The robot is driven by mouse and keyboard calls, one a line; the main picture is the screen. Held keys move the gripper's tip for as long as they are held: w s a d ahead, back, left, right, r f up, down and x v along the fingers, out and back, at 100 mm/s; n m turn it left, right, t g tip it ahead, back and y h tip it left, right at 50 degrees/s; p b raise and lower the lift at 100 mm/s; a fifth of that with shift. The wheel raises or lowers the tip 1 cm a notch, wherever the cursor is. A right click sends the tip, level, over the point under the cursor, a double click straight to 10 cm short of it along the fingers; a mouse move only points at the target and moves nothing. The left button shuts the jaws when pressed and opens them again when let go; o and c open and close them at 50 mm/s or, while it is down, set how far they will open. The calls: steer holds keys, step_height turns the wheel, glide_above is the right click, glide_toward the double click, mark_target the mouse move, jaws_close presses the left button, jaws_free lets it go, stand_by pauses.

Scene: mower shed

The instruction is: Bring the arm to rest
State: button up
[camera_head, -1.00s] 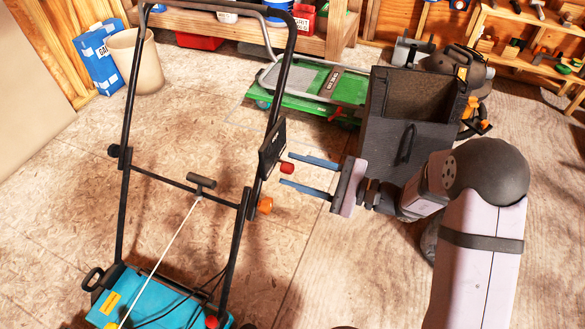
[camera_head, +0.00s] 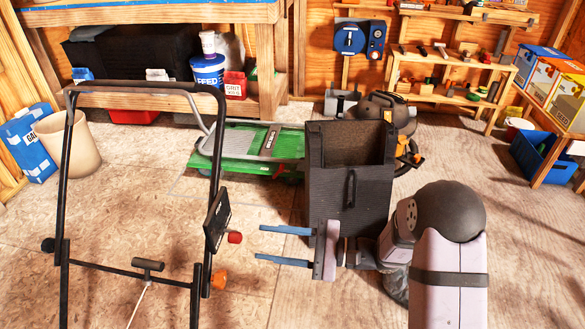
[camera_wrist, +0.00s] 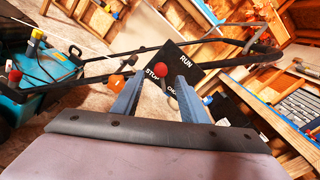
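My gripper (camera_head: 259,243) is open and empty, its two blue fingers pointing left toward the mower handle (camera_head: 145,88). A red knob (camera_head: 235,238) on the handle's black control panel (camera_head: 216,220) is just beyond the fingertips, with a small gap. In the wrist view the fingers (camera_wrist: 155,88) are apart, and the red knob (camera_wrist: 162,71) shows between and beyond them. The panel (camera_wrist: 193,64) there reads STOP and RUN, with a third word partly covered. An orange knob (camera_head: 219,280) sits lower on the handle.
A black box-like bag (camera_head: 345,200) stands behind my gripper, close to my arm. The workbench (camera_head: 150,12) and tool shelves (camera_head: 450,60) line the back wall. Bare floor (camera_head: 130,210) shows around the handle.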

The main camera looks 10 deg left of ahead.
steer(key=s+d+f+n+g+h, duration=0.25)
steer(key=s+d+f+h, duration=0.2)
steer(key=s+f, duration=0.3)
steer(key=s+d+f+n+g+h, duration=0.1)
steer(key=s+d+f+g+h, duration=0.3)
steer(key=s+f, duration=0.35)
steer(key=s+d+n+t+h, duration=0.3)
steer(key=d+n+h, duration=0.5)
steer(key=d, duration=0.8)
steer(key=w+d+r+t+p, duration=0.1)
steer(key=w+r+p, duration=0.1)
steer(key=r+p, duration=1.5)
steer(key=w+d+r+t+h+p, duration=0.1)
steer(key=w+r+t+p, duration=0.1)
steer(key=r+p, duration=1.5)
step_height(320, 180, up, 8)
steer(key=shift+d+f, duration=0.15)
steer(key=shift+f, duration=0.1)
